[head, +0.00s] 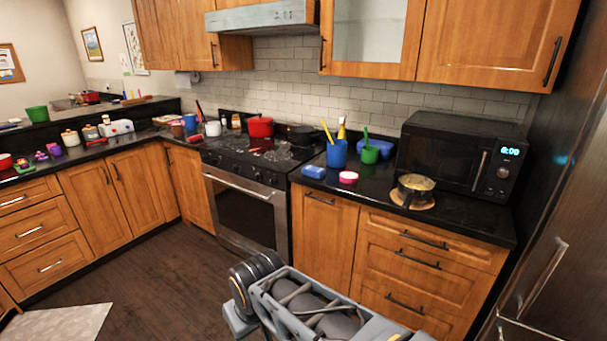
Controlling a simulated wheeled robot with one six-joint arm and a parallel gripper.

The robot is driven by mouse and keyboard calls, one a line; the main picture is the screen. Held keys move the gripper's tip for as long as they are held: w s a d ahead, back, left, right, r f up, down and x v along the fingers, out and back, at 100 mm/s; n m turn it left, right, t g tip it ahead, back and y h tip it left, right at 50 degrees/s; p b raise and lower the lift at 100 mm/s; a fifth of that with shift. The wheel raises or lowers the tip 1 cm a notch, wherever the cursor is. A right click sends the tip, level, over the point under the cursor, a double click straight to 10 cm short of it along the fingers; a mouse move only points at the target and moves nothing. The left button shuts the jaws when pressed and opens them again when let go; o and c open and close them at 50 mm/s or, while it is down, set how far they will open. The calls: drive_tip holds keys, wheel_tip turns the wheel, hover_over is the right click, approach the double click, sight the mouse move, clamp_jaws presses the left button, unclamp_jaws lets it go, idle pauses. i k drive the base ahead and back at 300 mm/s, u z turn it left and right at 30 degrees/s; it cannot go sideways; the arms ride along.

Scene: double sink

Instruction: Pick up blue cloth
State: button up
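A small light-blue bundle (314,171), which looks like the folded blue cloth, lies on the black counter (366,190) near its front edge, just right of the stove. It is too small in the picture to be sure that it is cloth. A pink-and-white round item (348,177) sits to its right, and a blue cup (337,154) with utensils stands behind it. My grey arm shows at the bottom centre, in front of the drawers and below the counter. My gripper's fingertips are not visible.
A pot (415,190) stands on a round wooden board in front of the black microwave (460,155). A green cup (370,154) and another blue item (383,148) are behind. The stove (250,185) is to the left. Open dark floor (165,275) lies to the left of my arm.

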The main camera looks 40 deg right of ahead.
sight(317, 173)
drive_tip(key=u, duration=0.15)
drive_tip(key=i, duration=1.6)
drive_tip(key=z, duration=0.4)
drive_tip(key=i, duration=0.9)
drive_tip(key=z, duration=1.55)
drive_tip(key=i, duration=0.8)
drive_tip(key=z, duration=0.85)
